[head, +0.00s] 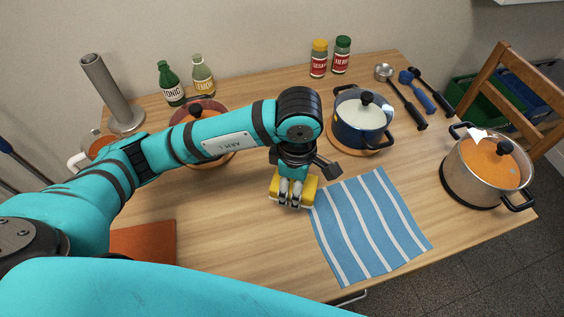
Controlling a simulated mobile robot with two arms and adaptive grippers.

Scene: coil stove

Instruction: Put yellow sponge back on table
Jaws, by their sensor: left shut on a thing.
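The yellow sponge (308,190) is in the middle of the wooden table (225,228), just left of the striped cloth. My left gripper (291,200) points down over it and is shut on it, hiding its middle. I cannot tell whether the sponge touches the tabletop. My right gripper does not show.
A blue-and-white striped cloth (368,225) lies right of the sponge. A blue pot (360,125) stands behind on a wooden board, and a steel pot (482,172) stands at the right edge. Bottles (169,84) and shakers (319,60) line the back.

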